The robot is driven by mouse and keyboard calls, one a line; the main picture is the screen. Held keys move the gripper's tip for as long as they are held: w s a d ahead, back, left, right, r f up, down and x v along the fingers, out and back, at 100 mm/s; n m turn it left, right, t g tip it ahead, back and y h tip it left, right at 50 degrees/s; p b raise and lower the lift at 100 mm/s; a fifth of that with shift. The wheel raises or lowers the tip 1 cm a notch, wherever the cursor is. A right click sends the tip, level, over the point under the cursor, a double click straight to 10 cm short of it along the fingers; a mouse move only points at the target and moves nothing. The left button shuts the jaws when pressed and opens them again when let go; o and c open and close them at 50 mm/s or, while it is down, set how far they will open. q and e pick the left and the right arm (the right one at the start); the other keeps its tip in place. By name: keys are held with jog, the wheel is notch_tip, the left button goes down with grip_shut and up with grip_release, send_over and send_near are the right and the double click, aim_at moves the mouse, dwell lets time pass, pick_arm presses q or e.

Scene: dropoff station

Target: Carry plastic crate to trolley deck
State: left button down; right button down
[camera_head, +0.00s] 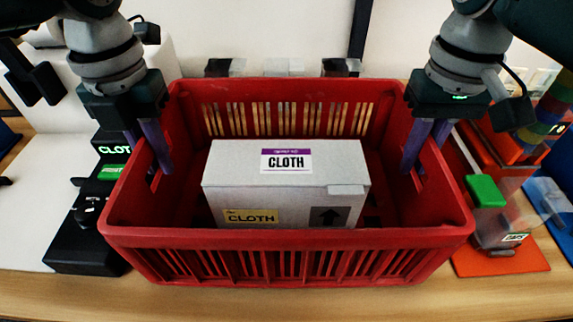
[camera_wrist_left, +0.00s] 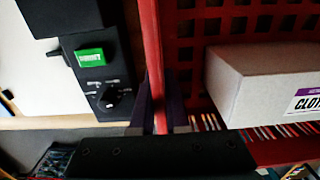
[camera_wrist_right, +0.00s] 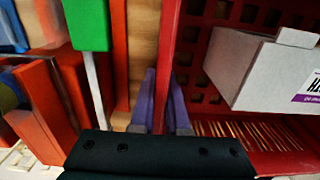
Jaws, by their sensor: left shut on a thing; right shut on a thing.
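A red plastic crate (camera_head: 290,240) with slotted walls sits in the middle of the head view, upright. A white box (camera_head: 285,190) labelled CLOTH lies inside it. My left gripper (camera_head: 160,158) is shut on the crate's left wall; its purple fingers straddle the wall in the left wrist view (camera_wrist_left: 160,115). My right gripper (camera_head: 416,158) is shut on the right wall, and its fingers straddle that wall in the right wrist view (camera_wrist_right: 161,115). I cannot tell whether the crate is lifted off the wooden surface (camera_head: 330,303). I cannot identify the trolley deck.
A black device (camera_head: 85,240) with a green button (camera_wrist_left: 90,56) and a knob stands left of the crate. A green-topped item (camera_head: 485,191) and an orange plate (camera_head: 525,258) are close on the right. Several small blocks (camera_head: 340,67) are behind the crate.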

pick_arm(q)
jog(key=shift+r, duration=0.15)
pick_arm(e)
jog(key=shift+r, duration=0.1)
